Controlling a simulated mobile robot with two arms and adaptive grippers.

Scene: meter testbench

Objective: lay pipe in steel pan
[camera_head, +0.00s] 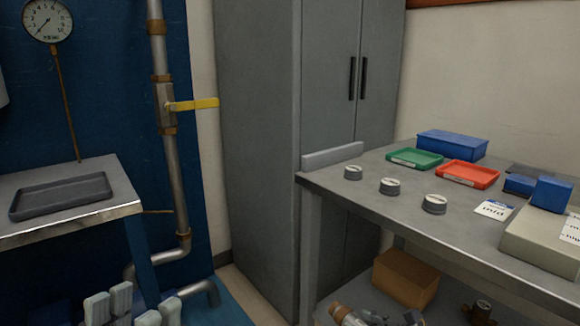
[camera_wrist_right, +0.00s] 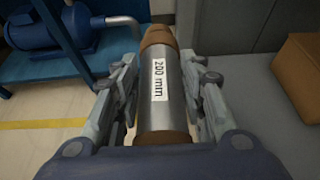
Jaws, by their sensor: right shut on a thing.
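My right gripper (camera_wrist_right: 163,100) is shut on a pipe (camera_wrist_right: 172,85), a grey metal cylinder with copper-brown ends and a white "200 mm" label. The pipe's end (camera_head: 342,312) also shows at the bottom edge of the head view, left of a cardboard box. The pan (camera_head: 65,195) is a dark grey, shallow, empty tray on the left bench. The held pipe is well to the right of it, and apart from it. My left gripper (camera_head: 132,306) is at the bottom left of the head view, below the left bench. It is cut off, so its opening is unclear.
The right bench (camera_head: 330,181) holds several round meters, a green tray (camera_head: 414,158), a red tray (camera_head: 467,174) and blue boxes. A cardboard box (camera_head: 405,277) sits below it. A vertical pipe with a yellow valve handle (camera_head: 195,104) stands beside the left bench (camera_head: 130,207).

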